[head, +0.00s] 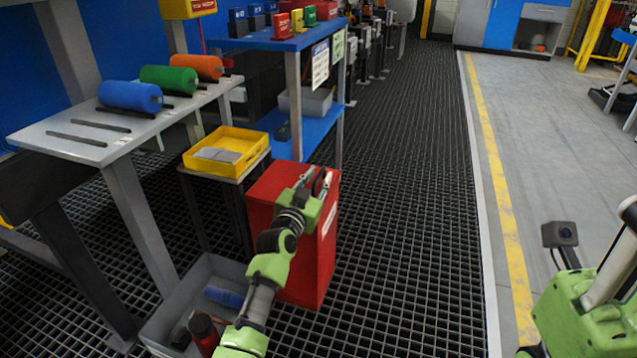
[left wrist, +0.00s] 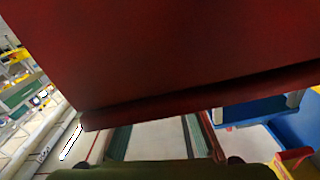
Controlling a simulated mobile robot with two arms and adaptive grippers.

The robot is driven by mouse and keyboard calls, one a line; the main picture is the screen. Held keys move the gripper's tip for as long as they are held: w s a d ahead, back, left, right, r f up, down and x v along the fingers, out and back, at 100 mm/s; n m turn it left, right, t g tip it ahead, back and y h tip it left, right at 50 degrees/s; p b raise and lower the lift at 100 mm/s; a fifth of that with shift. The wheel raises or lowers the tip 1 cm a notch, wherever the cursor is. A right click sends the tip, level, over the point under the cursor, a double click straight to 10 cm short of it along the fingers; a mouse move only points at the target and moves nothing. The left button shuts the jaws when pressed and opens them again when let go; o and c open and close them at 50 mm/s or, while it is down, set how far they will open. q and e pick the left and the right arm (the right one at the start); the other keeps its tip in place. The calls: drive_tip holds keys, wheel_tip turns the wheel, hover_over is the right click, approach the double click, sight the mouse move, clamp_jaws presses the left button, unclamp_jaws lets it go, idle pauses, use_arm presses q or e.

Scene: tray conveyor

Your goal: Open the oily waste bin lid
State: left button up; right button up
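The oily waste bin (head: 305,262) is a red box standing on the grating in the middle of the head view. Its lid (head: 272,183) looks flat and down on top, partly hidden by my gripper. My left gripper (head: 319,178) is at the lid's right side, with its fingers apart and nothing seen between them. I cannot tell whether it touches the lid. In the left wrist view the red bin (left wrist: 170,50) fills the upper part, with a darker lip along its lower edge. My right arm shows at lower right, but its fingers do not show.
A yellow tray (head: 252,139) on a small stand is just behind the bin. A grey crate (head: 165,318) with bottles lies in front. A table with coloured rollers (head: 130,97) is at left. The grating to the right of the bin is clear.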

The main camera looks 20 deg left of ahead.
use_arm(q)
drive_tip(key=shift+w, duration=0.2)
clamp_jaws()
drive_tip(key=shift+r, duration=0.15)
